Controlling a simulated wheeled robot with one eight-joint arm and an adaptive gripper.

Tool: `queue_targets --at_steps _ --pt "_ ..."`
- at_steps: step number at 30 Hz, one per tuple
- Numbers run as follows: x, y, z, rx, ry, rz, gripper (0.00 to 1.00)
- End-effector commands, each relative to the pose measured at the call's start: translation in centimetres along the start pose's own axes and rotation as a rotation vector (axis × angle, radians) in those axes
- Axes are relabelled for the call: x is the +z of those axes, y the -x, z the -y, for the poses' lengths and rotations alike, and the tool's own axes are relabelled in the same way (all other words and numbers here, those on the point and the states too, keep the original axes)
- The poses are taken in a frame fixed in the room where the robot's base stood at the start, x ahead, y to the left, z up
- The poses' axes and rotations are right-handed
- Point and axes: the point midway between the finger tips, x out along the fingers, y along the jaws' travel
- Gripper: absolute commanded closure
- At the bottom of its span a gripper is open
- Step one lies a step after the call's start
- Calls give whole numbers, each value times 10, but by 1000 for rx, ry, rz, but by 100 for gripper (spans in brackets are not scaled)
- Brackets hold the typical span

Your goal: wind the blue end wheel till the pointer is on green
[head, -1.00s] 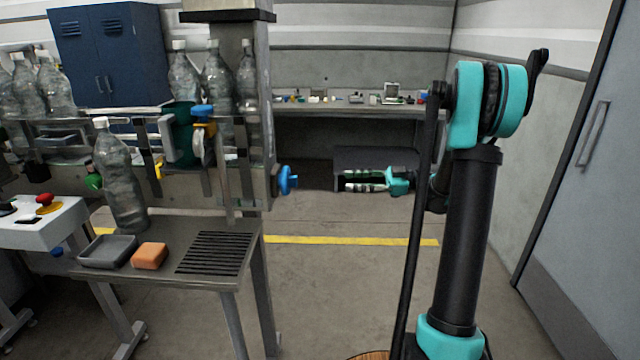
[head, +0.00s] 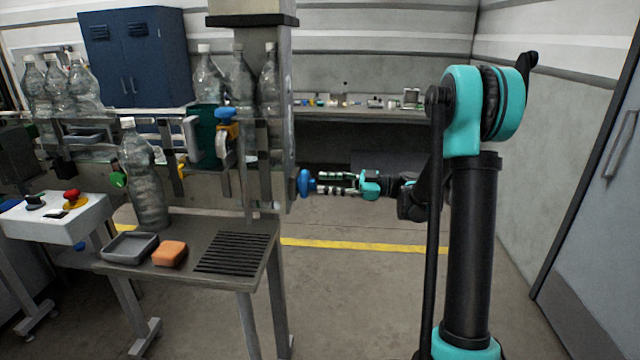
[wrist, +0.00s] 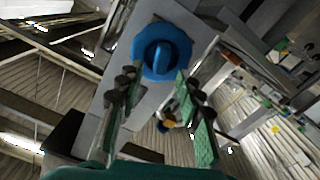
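The blue end wheel (head: 305,183) sticks out from the right end of the machine's grey frame in the head view. In the wrist view the blue wheel (wrist: 161,52) is face-on, with a raised bar across its middle. My gripper (head: 320,184) points left at the wheel, its tips very close to it. In the wrist view my gripper (wrist: 158,88) has its two fingers spread apart, with the wheel just beyond the tips and nothing held between them. I cannot make out the pointer or a green mark for it.
A steel side table (head: 222,279) carries a grey tray (head: 131,247), an orange sponge (head: 170,253) and a bottle (head: 144,180). A control box (head: 55,217) with a red button stands at left. A bench (head: 385,114) runs along the back wall. The floor right of the machine is clear.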

Motion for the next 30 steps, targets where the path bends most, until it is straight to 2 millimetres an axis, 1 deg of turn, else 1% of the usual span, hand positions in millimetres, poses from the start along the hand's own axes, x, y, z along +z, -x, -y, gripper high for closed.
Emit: queue_targets --at_steps 1,6,10,16,17,25,26,30 --pt "0 -8 0 -2 0 -1 64" --pt "0 -21 0 0 0 0 64" --pt "0 -25 0 0 0 0 64" --pt "0 -25 0 0 0 0 64" --pt "0 -25 0 0 0 0 65" --pt "0 -24 0 0 0 0 99" --pt "0 -24 0 0 0 0 100" --pt "0 -24 0 0 0 0 100"
